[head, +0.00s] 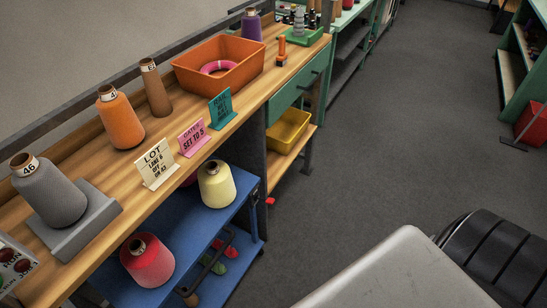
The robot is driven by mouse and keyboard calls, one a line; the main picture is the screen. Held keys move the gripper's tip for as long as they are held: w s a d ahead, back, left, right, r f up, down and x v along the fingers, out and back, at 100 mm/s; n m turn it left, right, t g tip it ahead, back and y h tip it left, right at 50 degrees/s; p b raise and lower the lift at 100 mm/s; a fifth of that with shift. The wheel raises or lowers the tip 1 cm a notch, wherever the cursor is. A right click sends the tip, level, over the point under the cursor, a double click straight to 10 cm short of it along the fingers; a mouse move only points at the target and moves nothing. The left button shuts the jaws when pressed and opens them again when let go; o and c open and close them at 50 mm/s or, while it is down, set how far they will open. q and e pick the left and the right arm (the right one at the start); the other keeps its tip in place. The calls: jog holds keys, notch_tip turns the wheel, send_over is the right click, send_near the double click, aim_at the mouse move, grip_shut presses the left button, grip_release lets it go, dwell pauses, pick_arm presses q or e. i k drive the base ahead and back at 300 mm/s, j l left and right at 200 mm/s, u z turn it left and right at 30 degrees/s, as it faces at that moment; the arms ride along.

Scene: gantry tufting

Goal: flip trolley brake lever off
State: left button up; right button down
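The blue trolley (243,188) stands partly under the wooden bench, at lower left of centre in the head view. A pale yellow cone (217,186) and a red cone (148,262) stand on it. A small red piece (270,201) shows low beside its right side; it may be the brake lever, but it is too small to tell which way it is set. Neither of my grippers is in view.
The wooden bench (182,141) carries an orange cone (121,121), a grey cone (49,190), sign cards and an orange bin (219,66). A yellow bin (288,131) sits on a lower shelf beyond the trolley.

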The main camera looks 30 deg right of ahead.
aim_at(270, 201)
jog(key=i+l+u, duration=0.1)
jog(key=l, duration=0.35)
jog(key=i+l, duration=0.15)
jog(key=l, duration=0.3)
jog(key=i+l+u, duration=0.15)
jog(key=l, duration=0.25)
